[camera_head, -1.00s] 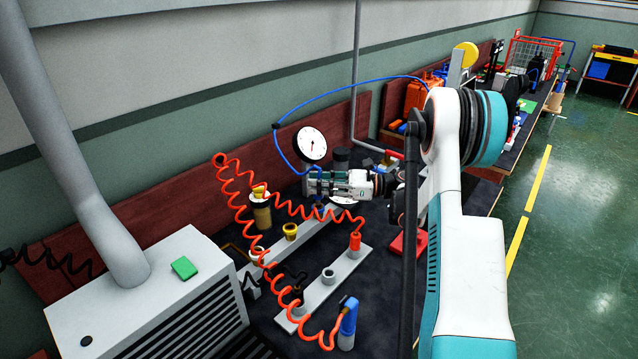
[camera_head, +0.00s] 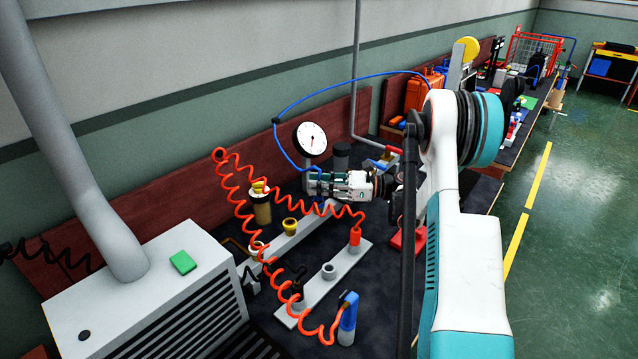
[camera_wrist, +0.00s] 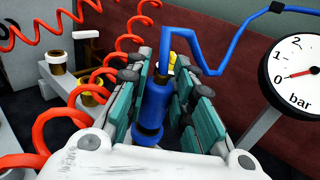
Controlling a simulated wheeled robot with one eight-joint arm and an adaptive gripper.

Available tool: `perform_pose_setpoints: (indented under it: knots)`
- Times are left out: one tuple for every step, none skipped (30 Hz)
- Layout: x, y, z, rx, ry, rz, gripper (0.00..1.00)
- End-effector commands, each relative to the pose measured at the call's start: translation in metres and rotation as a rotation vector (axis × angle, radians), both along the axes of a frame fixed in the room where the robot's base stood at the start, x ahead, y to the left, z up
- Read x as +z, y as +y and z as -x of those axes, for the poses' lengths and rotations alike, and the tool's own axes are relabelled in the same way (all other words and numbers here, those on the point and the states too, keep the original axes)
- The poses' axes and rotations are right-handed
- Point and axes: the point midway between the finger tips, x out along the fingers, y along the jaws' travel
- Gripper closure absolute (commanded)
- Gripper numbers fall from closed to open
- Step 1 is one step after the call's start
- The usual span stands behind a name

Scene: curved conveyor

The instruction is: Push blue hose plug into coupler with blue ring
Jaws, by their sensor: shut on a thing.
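The blue hose plug (camera_wrist: 155,103) stands between the teal-padded fingers of my gripper (camera_wrist: 160,85) in the wrist view, with its blue hose (camera_wrist: 181,38) rising from the top. My gripper is shut on it. In the head view my gripper (camera_head: 320,185) is level over the back row of fittings, and the hose (camera_head: 283,140) arcs up to the right. A small blue patch (camera_head: 318,204) shows just under the fingers, perhaps the coupler's blue ring. The fingers hide the plug's lower end, so I cannot tell whether it is in the coupler.
A pressure gauge (camera_head: 312,138) stands behind my gripper; its needle is near 0 in the wrist view (camera_wrist: 292,75). A coiled orange hose (camera_head: 230,195) loops in front and left. A yellow-ringed coupler (camera_head: 290,227), a red fitting (camera_head: 355,238) and a blue-topped fitting (camera_head: 348,312) stand nearby.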

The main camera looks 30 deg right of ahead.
Motion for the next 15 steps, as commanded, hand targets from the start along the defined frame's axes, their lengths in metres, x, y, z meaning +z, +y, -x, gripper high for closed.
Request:
perform_pose_setpoints:
  knots:
    - [-0.0012,0.0,0.0,0.0,0.0,0.0,1.0]
    - [-0.0019,-0.0001,-0.0001,0.0,0.0,0.0,1.0]
    - [-0.0028,-0.0001,-0.0001,0.0,0.0,0.0,1.0]
    - [-0.0035,-0.0001,-0.0001,0.0,0.0,0.0,1.0]
    - [-0.0042,-0.0001,-0.0001,0.0,0.0,0.0,1.0]
    - [-0.0052,-0.0001,-0.0001,0.0,0.0,0.0,1.0]
    - [-0.0059,-0.0001,-0.0001,0.0,0.0,0.0,1.0]
    - [-0.0066,-0.0001,-0.0001,0.0,0.0,0.0,1.0]
    - [-0.0075,-0.0001,-0.0001,0.0,0.0,0.0,1.0]
    - [-0.0082,-0.0001,-0.0001,0.0,0.0,0.0,1.0]
    - [-0.0089,-0.0001,-0.0001,0.0,0.0,0.0,1.0]
    - [-0.0086,0.0,0.0,0.0,0.0,0.0,0.71]
    - [-0.0085,0.0,0.0,0.0,0.0,0.0,0.64]
    - [-0.0085,0.0,0.0,0.0,0.0,0.0,0.57]
    - [-0.0085,0.0,0.0,0.0,0.0,0.0,0.54]
